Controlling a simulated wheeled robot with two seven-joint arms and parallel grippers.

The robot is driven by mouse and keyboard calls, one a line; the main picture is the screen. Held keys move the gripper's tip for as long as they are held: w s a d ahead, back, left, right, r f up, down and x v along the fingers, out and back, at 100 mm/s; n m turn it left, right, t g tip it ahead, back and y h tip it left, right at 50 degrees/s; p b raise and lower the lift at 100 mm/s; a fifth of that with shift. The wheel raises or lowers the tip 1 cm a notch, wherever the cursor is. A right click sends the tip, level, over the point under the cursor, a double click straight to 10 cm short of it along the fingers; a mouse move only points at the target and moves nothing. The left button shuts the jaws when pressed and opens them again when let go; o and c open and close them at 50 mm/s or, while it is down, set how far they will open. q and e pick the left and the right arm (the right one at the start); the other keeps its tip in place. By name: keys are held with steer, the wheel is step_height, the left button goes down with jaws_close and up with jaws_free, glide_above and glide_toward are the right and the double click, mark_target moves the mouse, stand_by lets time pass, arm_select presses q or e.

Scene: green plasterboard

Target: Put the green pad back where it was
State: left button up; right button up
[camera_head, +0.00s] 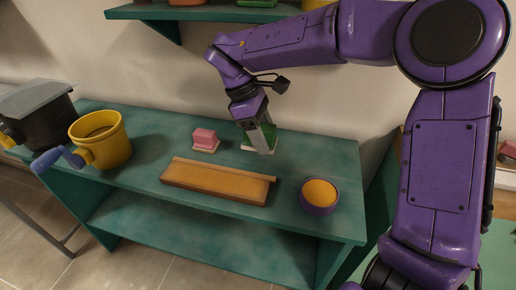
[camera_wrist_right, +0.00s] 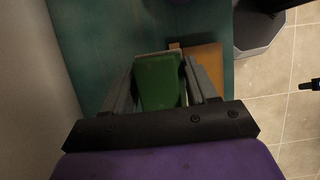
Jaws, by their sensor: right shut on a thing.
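The green pad (camera_wrist_right: 160,82) is between the two grey fingers of my right gripper in the right wrist view. In the head view my right gripper (camera_head: 262,145) points down over the back right part of the teal bench. Green (camera_head: 273,134) shows on both sides of its fingers, with a pale edge below. The fingers hide much of it, and I cannot tell whether the held pad touches what is below. My left gripper is not in view.
A pink block (camera_head: 205,137) on a pale base stands just left. A wooden board (camera_head: 218,183) lies in front, and a purple bowl (camera_head: 319,195) with orange inside stands at right. A yellow pot (camera_head: 103,143) and a black lidded pot (camera_head: 38,115) stand at left. A shelf (camera_head: 215,14) hangs above.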

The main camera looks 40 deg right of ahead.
steer(key=p, duration=0.1)
glide_above(264, 157)
steer(key=a, duration=0.1)
steer(key=f, duration=0.4)
steer(key=w+f, duration=0.1)
steer(key=f, duration=0.1)
steer(key=shift+f, duration=0.35)
step_height(264, 157, down, 3)
steer(key=shift+r, duration=0.1)
steer(key=shift+f+b, duration=0.3)
steer(key=shift+f, duration=0.1)
steer(key=o, duration=1)
steer(key=shift+r, duration=0.1)
steer(key=shift+r+p, duration=0.2)
steer(key=shift+p, duration=0.15)
steer(key=v, duration=0.7)
steer(key=shift+r, duration=0.2)
